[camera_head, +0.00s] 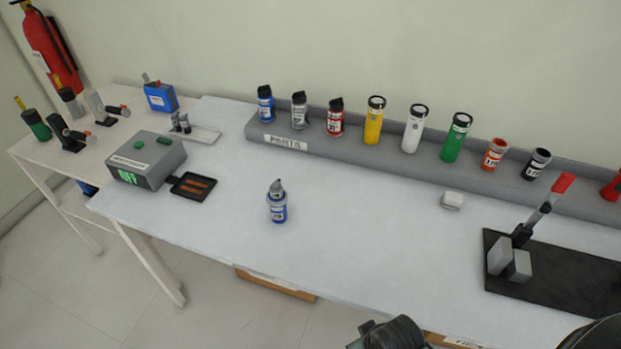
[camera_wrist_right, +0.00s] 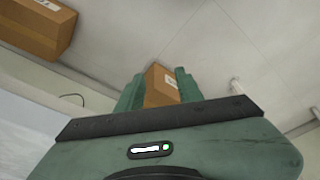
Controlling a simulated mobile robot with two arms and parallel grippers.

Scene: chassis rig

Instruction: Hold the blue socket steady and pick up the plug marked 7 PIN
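A blue cylindrical part with a grey top (camera_head: 277,207) stands upright and alone on the white table in the head view. Another blue part with a black cap (camera_head: 265,106) stands at the left end of the parts rack. I cannot tell which of them is the blue socket. The plug marked 7 PIN cannot be picked out, as the labels are too small to read. My right gripper (camera_wrist_right: 157,88) shows in the right wrist view with its green fingers apart, above the floor and beyond the table edge. My left gripper is not in view.
The grey parts rack (camera_head: 340,146) holds several coloured cylinders along the wall. A grey box with a green display (camera_head: 147,160) and a small black tray (camera_head: 192,187) sit at left. A black mat (camera_head: 560,285) with a stand lies at right. A cardboard box (camera_wrist_right: 160,87) lies below my right fingers.

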